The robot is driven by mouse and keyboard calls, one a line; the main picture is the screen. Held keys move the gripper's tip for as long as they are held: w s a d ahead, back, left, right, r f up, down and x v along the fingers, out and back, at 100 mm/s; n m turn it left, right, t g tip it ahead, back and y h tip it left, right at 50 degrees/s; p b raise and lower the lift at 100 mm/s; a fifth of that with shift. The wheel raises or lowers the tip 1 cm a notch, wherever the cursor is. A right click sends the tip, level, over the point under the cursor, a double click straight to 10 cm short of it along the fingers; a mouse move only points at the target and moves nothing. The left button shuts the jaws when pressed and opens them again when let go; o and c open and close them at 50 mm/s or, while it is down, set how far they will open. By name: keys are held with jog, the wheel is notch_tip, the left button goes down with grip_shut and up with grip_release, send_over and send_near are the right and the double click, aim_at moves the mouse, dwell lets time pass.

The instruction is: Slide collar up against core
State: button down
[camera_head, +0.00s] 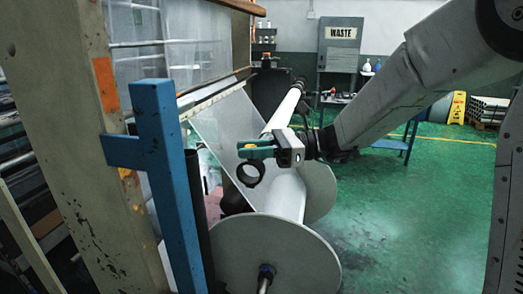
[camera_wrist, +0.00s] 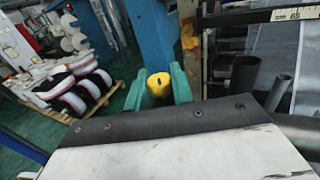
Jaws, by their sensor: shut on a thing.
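My gripper (camera_head: 258,150) has green fingers, which also show in the wrist view (camera_wrist: 160,90). They are shut on a yellow knob (camera_wrist: 160,86). In the head view the knob sits just above a black ring, which looks like the collar (camera_head: 250,174). The collar hangs below the fingers, its opening towards the camera, and seems joined to the knob. In the wrist view the ring is hidden. A long white tube (camera_head: 286,108), possibly the core, runs away behind my gripper. I cannot tell whether the collar is on any shaft or touches the core.
A large reel with a pale round flange (camera_head: 270,250) stands below my gripper, a shaft end at its centre. A blue post (camera_head: 172,180) and a worn frame stand at left. Open green floor (camera_head: 410,220) lies at right. Striped rolls (camera_wrist: 85,80) sit on a pallet.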

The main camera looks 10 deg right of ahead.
aim_at(268, 136)
jog(key=shift+w+d, duration=0.6)
jog(key=shift+w, duration=1.15)
jog(key=shift+w+d, duration=0.65)
jog(key=shift+w, duration=1.15)
jog(key=shift+w+d, duration=0.6)
jog(key=shift+w, duration=1.15)
jog(key=shift+w, duration=0.1)
jog(key=w, duration=0.1)
jog(key=w+d, duration=0.1)
jog(key=w, duration=0.1)
jog(key=w+d, duration=0.1)
jog(key=w, duration=0.1)
jog(key=shift+f, duration=0.1)
jog(key=c, duration=1.1)
grip_release()
